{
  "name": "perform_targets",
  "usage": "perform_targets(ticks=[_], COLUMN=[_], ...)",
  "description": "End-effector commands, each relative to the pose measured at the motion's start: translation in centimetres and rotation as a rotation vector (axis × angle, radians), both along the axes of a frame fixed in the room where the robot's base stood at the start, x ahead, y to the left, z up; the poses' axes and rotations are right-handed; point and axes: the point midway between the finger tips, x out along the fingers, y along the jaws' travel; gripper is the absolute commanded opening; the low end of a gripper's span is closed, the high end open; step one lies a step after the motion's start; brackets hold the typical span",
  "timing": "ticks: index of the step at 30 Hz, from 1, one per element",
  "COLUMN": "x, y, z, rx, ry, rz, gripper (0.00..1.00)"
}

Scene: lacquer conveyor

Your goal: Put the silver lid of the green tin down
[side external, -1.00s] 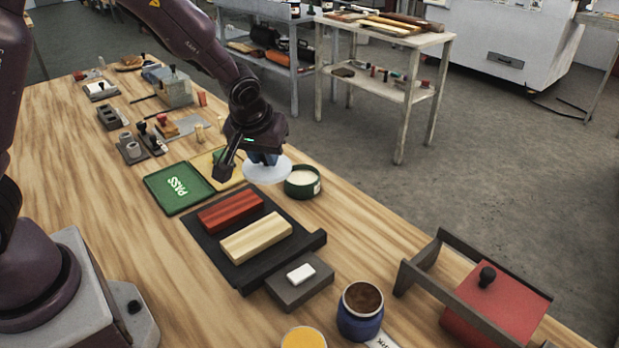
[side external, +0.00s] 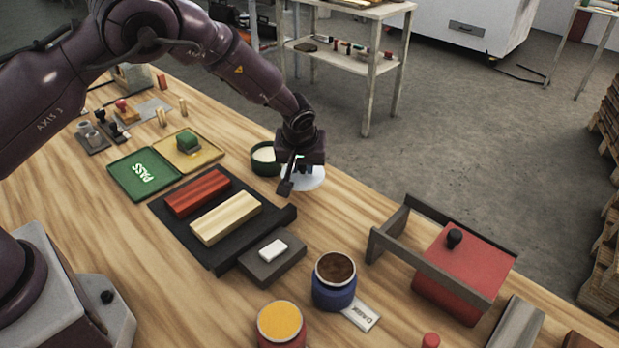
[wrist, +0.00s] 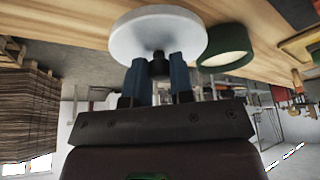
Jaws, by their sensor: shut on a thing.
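My gripper (side external: 302,168) is shut on the dark knob (wrist: 158,68) of the silver lid (side external: 314,180), a pale round disc. The wrist view shows the blue fingers on both sides of the knob and the lid's disc (wrist: 150,28) beyond them. The green tin (side external: 264,165) stands open on the table with pale contents, just left of the lid. It also shows in the wrist view (wrist: 226,60). The lid is level or nearly so, apart from the tin's opening. I cannot tell whether it touches the table.
A black tray (side external: 235,252) with a red bar (side external: 197,191) and a cream bar (side external: 226,217) lies in front. A blue jar (side external: 334,290) and a red box in a dark frame (side external: 462,265) stand nearer. Bare wood (side external: 335,222) lies between lid and frame.

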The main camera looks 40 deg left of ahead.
Motion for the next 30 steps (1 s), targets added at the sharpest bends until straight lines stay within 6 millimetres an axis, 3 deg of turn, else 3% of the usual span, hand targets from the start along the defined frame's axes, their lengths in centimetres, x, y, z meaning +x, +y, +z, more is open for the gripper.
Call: perform_targets(ticks=[9,15,27,28,30], x=[2.1,2.0,2.0,2.0,2.0], y=[-0.1,-0.1,-0.1,-0.1,-0.1], z=[-2.6,-5.2,-5.7,-5.8,-5.7], rx=[0.0,0.001,0.0,0.001,0.0], ry=[0.0,0.001,0.0,-0.001,-0.001], rz=[0.0,-0.001,0.0,0.0,0.0], gripper=[0.0,0.0,0.0,0.24,0.4])
